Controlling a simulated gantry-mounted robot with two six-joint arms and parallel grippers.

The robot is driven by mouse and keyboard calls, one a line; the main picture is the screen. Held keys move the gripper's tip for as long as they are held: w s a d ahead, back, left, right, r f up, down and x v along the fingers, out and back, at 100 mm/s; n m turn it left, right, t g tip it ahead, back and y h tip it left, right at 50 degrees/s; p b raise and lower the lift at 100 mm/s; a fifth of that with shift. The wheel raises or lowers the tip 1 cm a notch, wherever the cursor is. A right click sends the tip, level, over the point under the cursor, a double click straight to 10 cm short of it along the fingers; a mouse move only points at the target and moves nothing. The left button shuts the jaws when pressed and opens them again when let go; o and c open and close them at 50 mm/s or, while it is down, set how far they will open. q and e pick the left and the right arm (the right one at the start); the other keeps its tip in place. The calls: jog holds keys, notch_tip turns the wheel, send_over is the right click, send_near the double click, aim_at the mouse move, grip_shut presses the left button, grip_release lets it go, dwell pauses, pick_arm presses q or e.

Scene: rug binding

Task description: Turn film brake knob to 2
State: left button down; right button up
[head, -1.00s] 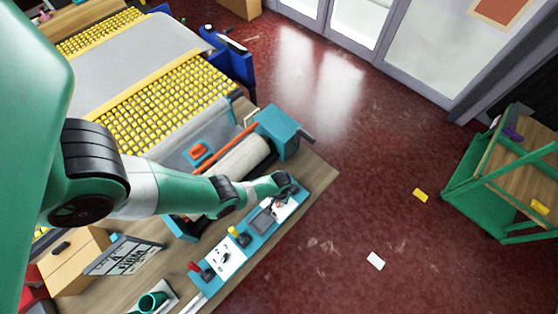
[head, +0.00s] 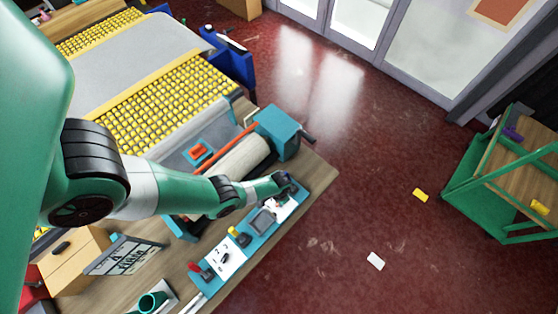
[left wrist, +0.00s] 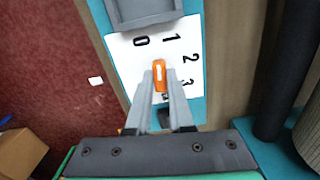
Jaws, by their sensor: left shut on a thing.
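The film brake knob (left wrist: 160,68) is orange with a white stripe, on a white dial plate (left wrist: 122,52) printed 0, 1, 2 and 3. In the left wrist view its stripe points up the picture, roughly between 0 and 1. My left gripper (left wrist: 160,84) is shut on the knob, one finger on each side. In the head view my left gripper (head: 287,187) is at the far right end of the teal control panel (head: 222,277), and the knob is hard to make out there. My right gripper is not in view.
Further along are a yellow-topped control (head: 240,236), a second white dial plate (head: 219,264) and a red control (head: 197,271). A pale roll (head: 243,160) lies behind the panel.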

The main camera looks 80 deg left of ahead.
pick_arm(q)
jog(key=m, duration=1.1)
jog(key=shift+m, duration=1.7)
jog(key=c, duration=0.8)
grip_release()
